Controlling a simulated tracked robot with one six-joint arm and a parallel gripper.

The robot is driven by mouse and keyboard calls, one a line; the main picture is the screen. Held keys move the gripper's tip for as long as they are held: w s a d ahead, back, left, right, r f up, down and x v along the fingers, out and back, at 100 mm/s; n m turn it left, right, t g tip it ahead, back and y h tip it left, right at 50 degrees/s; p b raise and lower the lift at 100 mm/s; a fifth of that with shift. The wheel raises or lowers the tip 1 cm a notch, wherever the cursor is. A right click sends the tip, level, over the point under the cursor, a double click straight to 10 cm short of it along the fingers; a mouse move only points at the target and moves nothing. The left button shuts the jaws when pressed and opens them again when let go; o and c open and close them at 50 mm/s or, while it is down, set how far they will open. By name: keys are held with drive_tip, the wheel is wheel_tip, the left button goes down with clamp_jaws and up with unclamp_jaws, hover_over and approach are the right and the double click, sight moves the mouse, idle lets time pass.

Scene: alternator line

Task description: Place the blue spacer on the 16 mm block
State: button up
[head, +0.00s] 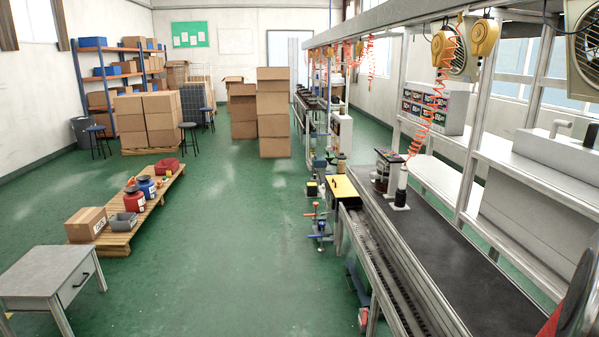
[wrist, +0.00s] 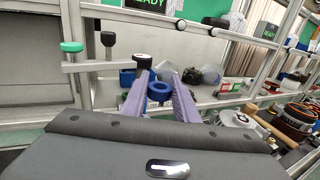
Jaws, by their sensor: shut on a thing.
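The blue spacer (wrist: 159,92) is a thick ring in the wrist view. It sits between the two purple fingers of my gripper (wrist: 160,86), which is shut on it. The spacer is held up in front of a pale grey ledge. I cannot pick out the 16 mm block in either view. My gripper and the spacer cannot be made out in the head view.
In the wrist view, a pale bar with a green knob (wrist: 71,47) and a dark knob (wrist: 107,40) is left of the fingers. Engine-like parts (wrist: 238,122) stand at right. In the head view, a dark conveyor (head: 440,255) runs along the right; green floor (head: 240,240) is open.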

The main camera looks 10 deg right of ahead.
drive_tip(key=w+a+f+n+t, duration=0.2)
drive_tip(key=w+a+n+t, duration=0.3)
drive_tip(key=w, duration=0.6)
drive_tip(key=w+a+f+n+t, duration=0.1)
drive_tip(key=w+a+n+t, duration=0.1)
drive_tip(key=w+a+t, duration=0.7)
drive_tip(key=w+a+f+n+t, duration=0.2)
drive_tip(key=w+a+n, duration=0.25)
drive_tip(key=w, duration=0.85)
drive_tip(key=w+a+f+n+t+y, duration=0.2)
drive_tip(key=w+a+t+y, duration=0.1)
drive_tip(key=a, duration=0.9)
drive_tip(key=w+a+f+n+t+y, duration=0.1)
drive_tip(key=w+a+n+t+y, duration=0.2)
drive_tip(key=a, duration=0.9)
drive_tip(key=w+a+f+n+t+y, duration=0.2)
drive_tip(key=w+a+y, duration=0.3)
drive_tip(key=a, duration=0.8)
drive_tip(key=shift+w+f+n+t, duration=0.3)
drive_tip(key=shift+n+t, duration=0.2)
drive_tip(key=shift+n, duration=0.15)
drive_tip(key=shift+d, duration=0.1)
